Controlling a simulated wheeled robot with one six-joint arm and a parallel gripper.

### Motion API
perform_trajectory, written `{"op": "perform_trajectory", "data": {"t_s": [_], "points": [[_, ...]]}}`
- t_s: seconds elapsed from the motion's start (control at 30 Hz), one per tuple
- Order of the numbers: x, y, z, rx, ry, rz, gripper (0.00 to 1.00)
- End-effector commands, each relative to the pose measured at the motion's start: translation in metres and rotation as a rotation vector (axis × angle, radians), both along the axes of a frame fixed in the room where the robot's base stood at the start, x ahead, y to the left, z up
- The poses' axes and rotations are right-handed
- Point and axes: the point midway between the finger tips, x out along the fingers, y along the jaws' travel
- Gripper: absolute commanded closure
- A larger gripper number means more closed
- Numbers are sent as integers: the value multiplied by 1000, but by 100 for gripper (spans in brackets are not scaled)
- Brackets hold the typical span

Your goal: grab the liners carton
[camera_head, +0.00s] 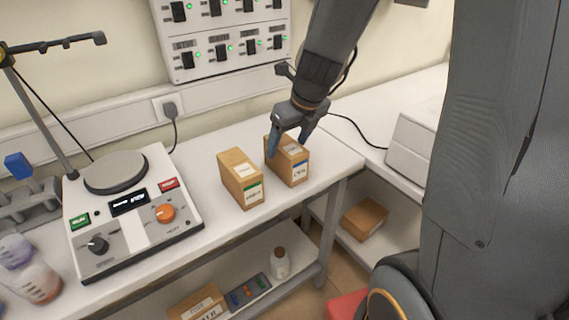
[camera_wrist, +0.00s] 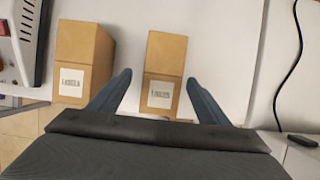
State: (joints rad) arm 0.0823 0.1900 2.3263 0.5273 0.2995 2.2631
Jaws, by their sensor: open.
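The liners carton, a brown box (camera_head: 293,170) with a white label and a blue stripe, stands upright on the white bench near its right end. In the wrist view the carton (camera_wrist: 166,52) lies ahead between the fingers, and its label seems to read "LINERS". My gripper (camera_head: 289,144) is open above the carton, with a finger to each side of it in the picture. In the wrist view my gripper (camera_wrist: 158,79) shows a gap wider than the carton. I cannot tell whether the fingers touch it.
A similar labels carton (camera_head: 240,178) with a green stripe stands close on the left. A hotplate-like device (camera_head: 130,205) is farther left. A black cable (camera_wrist: 291,65) runs to the right. A lower shelf holds a white bottle (camera_head: 280,264). A wall panel (camera_head: 222,40) is behind.

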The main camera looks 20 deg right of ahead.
Motion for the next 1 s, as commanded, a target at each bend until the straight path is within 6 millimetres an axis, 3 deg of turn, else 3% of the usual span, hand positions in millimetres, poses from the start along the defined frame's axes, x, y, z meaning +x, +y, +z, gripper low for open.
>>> {"op": "perform_trajectory", "data": {"t_s": [0.47, 0.7, 1.0], "points": [[15, 2, -40, 0, 2, -2, 30], [30, 5, -71, 0, 2, -2, 30], [33, 6, -77, 0, -1, -2, 30]]}}
